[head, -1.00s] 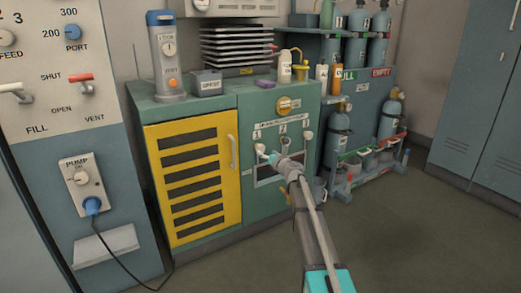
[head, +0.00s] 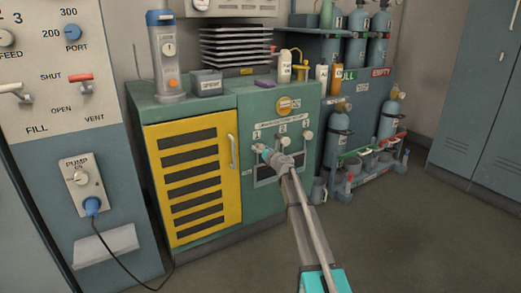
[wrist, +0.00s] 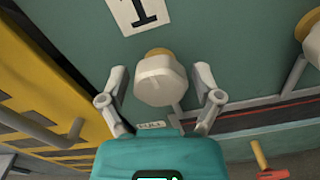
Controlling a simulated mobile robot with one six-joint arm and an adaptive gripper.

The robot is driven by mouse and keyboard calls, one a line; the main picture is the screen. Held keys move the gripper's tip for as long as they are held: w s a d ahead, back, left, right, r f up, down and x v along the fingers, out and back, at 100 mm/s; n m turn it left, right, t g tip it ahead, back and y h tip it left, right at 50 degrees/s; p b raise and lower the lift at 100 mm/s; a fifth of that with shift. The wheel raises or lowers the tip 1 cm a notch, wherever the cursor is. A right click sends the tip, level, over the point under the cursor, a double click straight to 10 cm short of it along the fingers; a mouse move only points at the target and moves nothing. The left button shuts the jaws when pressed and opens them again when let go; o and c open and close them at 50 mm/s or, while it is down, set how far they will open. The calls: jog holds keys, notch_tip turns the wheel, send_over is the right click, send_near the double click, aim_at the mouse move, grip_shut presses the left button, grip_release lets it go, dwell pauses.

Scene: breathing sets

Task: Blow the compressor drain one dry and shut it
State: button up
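The drain one knob (wrist: 160,80) is white with a brass collar, on the green compressor panel under a tag marked 1 (wrist: 143,12). In the head view the same tag (head: 257,135) is above my gripper (head: 263,152), which largely hides the knob. In the wrist view my gripper (wrist: 160,98) is open, with one finger on each side of the knob. A small gap shows on both sides, and I see no clear contact. Part of a FULL label shows below the knob.
Knob two (head: 283,140) and knob three (head: 307,136) are to the right on the panel. A yellow louvred door (head: 190,180) with a handle is to the left. A red-handled item (wrist: 268,165) is lower right. The floor (head: 400,235) at right is clear.

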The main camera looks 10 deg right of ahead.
jog(key=c, duration=0.7)
